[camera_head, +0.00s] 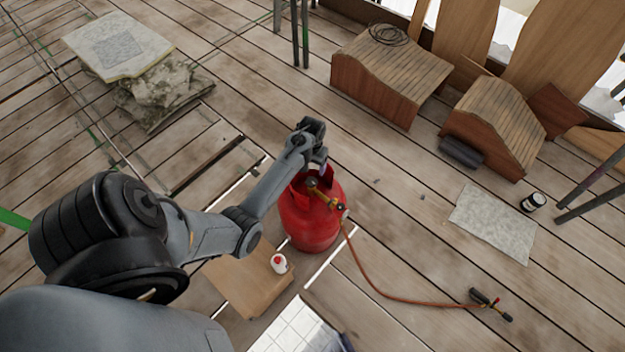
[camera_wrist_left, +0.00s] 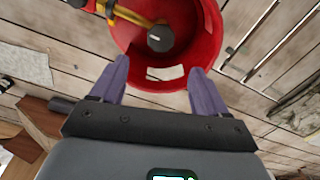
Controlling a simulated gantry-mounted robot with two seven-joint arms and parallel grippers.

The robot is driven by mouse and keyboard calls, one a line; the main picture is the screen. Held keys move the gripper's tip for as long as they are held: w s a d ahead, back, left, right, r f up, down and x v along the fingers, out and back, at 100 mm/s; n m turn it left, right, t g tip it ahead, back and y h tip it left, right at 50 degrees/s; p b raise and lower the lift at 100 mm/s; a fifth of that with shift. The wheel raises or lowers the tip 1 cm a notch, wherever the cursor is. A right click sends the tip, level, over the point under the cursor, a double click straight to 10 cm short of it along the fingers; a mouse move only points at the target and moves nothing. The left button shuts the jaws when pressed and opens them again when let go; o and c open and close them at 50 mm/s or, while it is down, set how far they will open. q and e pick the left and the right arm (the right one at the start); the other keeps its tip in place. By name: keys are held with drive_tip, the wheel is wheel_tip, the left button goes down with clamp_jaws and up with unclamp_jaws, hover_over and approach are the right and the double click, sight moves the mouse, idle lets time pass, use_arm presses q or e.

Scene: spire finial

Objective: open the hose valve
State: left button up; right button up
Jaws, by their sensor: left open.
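A red gas bottle (camera_head: 312,222) stands upright on the wooden deck. The hose valve (camera_head: 322,194), a brass fitting with a dark round knob, sits at its top inside the red collar. An orange hose (camera_head: 366,272) leads from it across the boards to a torch (camera_head: 490,304). My left gripper (camera_head: 322,166) is at the bottle's top, by the far side of the collar. In the left wrist view its purple fingers (camera_wrist_left: 158,92) are open and empty, with the red collar (camera_wrist_left: 205,50) and the dark valve knob (camera_wrist_left: 160,38) beyond them. My right gripper is not in view.
A small white bottle with a red cap (camera_head: 279,263) stands on a brown board (camera_head: 240,282) left of the gas bottle. Wooden curved blocks (camera_head: 390,75) stand at the back. A grey sheet (camera_head: 492,222) and a dark jar (camera_head: 533,202) lie right. Deck between is mostly clear.

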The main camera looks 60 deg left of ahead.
sight(312, 180)
use_arm(q)
wheel_tip(312, 180, down, 10)
drive_tip(key=b, duration=0.3)
drive_tip(key=shift+s+r+b, duration=0.1)
drive_tip(key=shift+r+b, duration=0.15)
drive_tip(key=shift+b, duration=0.05)
drive_tip(key=c, duration=1)
